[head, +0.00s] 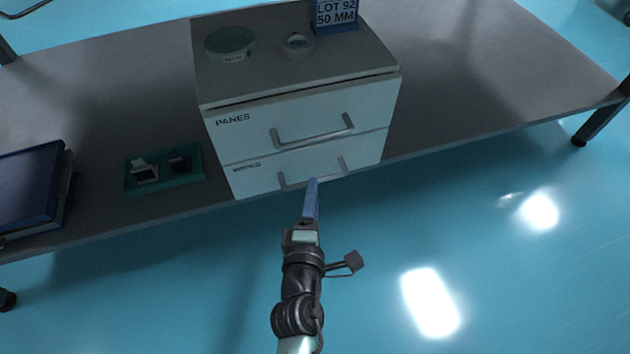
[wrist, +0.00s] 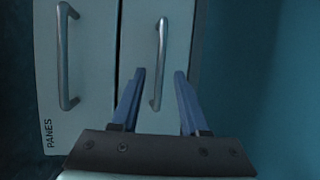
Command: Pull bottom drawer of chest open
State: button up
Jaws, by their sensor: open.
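The white chest (head: 393,115) stands at the front edge of a low grey table, with two drawers. The upper drawer (head: 245,135) is labelled PANES and has a bar handle. My gripper (head: 312,182) is at the bottom drawer's handle. In the wrist view, my gripper (wrist: 160,74) is open, with one blue finger on each side of the handle bar. I cannot tell whether either finger touches the bar. In the head view my fingers hide part of that handle.
On top of the chest are a green round case (head: 230,42), a small ring-shaped part (head: 297,44) and a blue sign (head: 335,14). A green tray (head: 195,170) and a dark flat box (head: 30,185) lie to the left. The floor (head: 480,260) in front is clear.

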jog(key=shift+w+d+f+b, duration=0.1)
jog(key=shift+w+f+b, duration=0.05)
jog(key=shift+w, duration=0.65)
jog(key=shift+w+d+f+b, duration=0.1)
jog(key=shift+w+f+b, duration=0.1)
jog(key=shift+w, duration=0.55)
jog(key=shift+w+f+b, duration=0.1)
jog(key=shift+w+b, duration=0.05)
jog(key=shift+w, duration=0.65)
grip_shut()
